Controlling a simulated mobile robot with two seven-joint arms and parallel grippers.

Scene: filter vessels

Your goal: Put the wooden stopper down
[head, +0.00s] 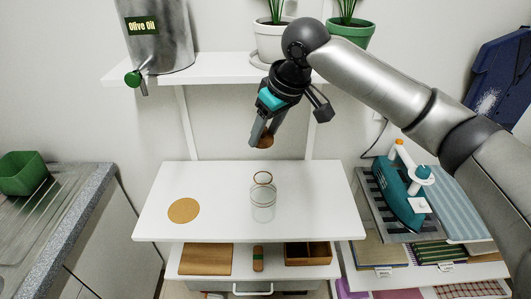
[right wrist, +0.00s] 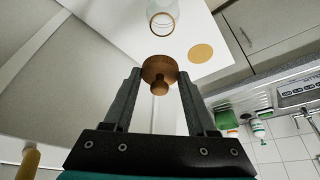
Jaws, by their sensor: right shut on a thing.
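My right gripper (head: 260,138) is shut on the wooden stopper (head: 266,141) and holds it in the air above the back of the white table. In the right wrist view the stopper (right wrist: 159,70) sits between the fingertips, with its narrow knob towards the palm. A clear glass vessel (head: 263,205) with a brown ring at its neck stands upright on the table below; its open mouth (right wrist: 162,22) shows beyond the stopper in the right wrist view. A round cork mat (head: 183,210) lies bare at the left of the table. My left gripper is not in view.
The white table (head: 320,215) is free to the right of the vessel. A shelf (head: 210,68) above bears an olive oil tank (head: 158,40) and potted plants. A teal iron (head: 400,195) stands at the right. A lower shelf holds a wooden box (head: 308,254).

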